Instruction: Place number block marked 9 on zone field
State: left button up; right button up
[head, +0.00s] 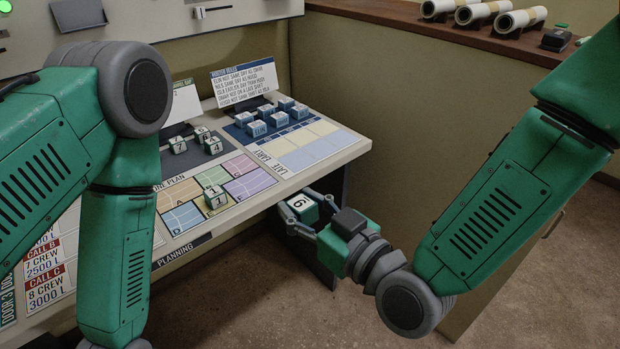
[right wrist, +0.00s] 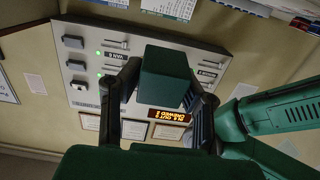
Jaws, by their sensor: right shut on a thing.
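My right gripper (head: 302,219) is shut on a green block with a white top face (head: 300,203), in the air off the console's front edge. Its digit reads as 6 in the head view; I cannot tell whether it is a 9 seen turned. In the right wrist view the block's green side (right wrist: 165,75) sits between the fingers. More number blocks (head: 202,135) stand on a dark pad behind. My left arm is at the left; its gripper is out of view.
A wooden counter with paper rolls (head: 480,14) is at the right.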

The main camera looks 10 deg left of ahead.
jog(key=w+d+f+m+t+h, duration=0.1)
jog(key=d+f+m+t+h, duration=0.1)
jog(key=d, duration=0.8)
jog(key=w+d+f+m+t+h, duration=0.1)
jog(key=d+f+m+t+h, duration=0.1)
jog(key=d+h, duration=0.5)
jog(key=w+d+f+m+t+h, duration=0.1)
jog(key=d+f+m+h, duration=0.3)
jog(key=d, duration=0.9)
jog(key=shift+w+d+f+m+t, duration=0.15)
jog(key=shift+w+d+m+t, duration=0.2)
jog(key=shift+m+t, duration=0.45)
jog(key=shift+s, duration=0.1)
